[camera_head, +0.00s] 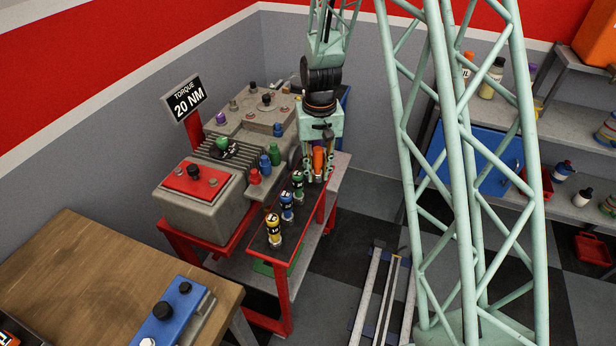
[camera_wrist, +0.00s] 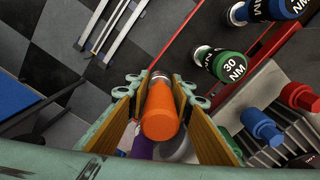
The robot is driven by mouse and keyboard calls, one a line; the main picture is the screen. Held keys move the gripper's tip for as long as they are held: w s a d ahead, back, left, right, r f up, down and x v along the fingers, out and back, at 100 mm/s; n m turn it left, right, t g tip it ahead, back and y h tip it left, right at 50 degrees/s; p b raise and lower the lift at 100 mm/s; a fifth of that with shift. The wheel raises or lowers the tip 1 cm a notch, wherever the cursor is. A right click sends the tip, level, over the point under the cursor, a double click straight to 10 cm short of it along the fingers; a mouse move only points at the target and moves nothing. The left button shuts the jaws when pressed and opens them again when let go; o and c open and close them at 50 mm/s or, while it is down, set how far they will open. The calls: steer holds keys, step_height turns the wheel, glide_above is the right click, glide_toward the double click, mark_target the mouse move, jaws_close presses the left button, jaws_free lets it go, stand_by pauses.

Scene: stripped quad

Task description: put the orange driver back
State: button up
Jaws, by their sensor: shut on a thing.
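The orange driver (camera_head: 318,160) is upright at the far end of the narrow red-edged shelf, in line with the other drivers. My gripper (camera_head: 318,174) points down and is shut on it. In the wrist view the orange driver (camera_wrist: 161,112) stands between the two yellow-lined fingers of my gripper (camera_wrist: 160,84). Its lower end is mostly hidden, and I cannot tell if it rests on the shelf or hangs above it. A green driver (camera_head: 298,185) marked 30 NM in the wrist view (camera_wrist: 222,65), a blue driver (camera_head: 287,206) and a yellow driver (camera_head: 273,230) stand along the shelf.
The grey engine (camera_head: 200,208) with red, green and blue plugs is left of the shelf. A sign (camera_head: 186,100) reads "TORQUE 20 NM". A wooden bench (camera_head: 100,270) is at front left. Shelving (camera_head: 560,125) is at right. My green lattice column blocks part of the view.

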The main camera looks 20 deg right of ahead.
mark_target(308, 184)
steer(key=shift+w+a, duration=0.7)
steer(key=shift+w, duration=0.15)
steer(key=shift+w+a+f, duration=0.15)
steer(key=shift+w+a, duration=0.35)
steer(key=shift+f+b, duration=0.45)
steer(key=shift+f, duration=1.3)
steer(key=shift+f, duration=0.1)
steer(key=o, duration=1.1)
steer(key=shift+c, duration=0.2)
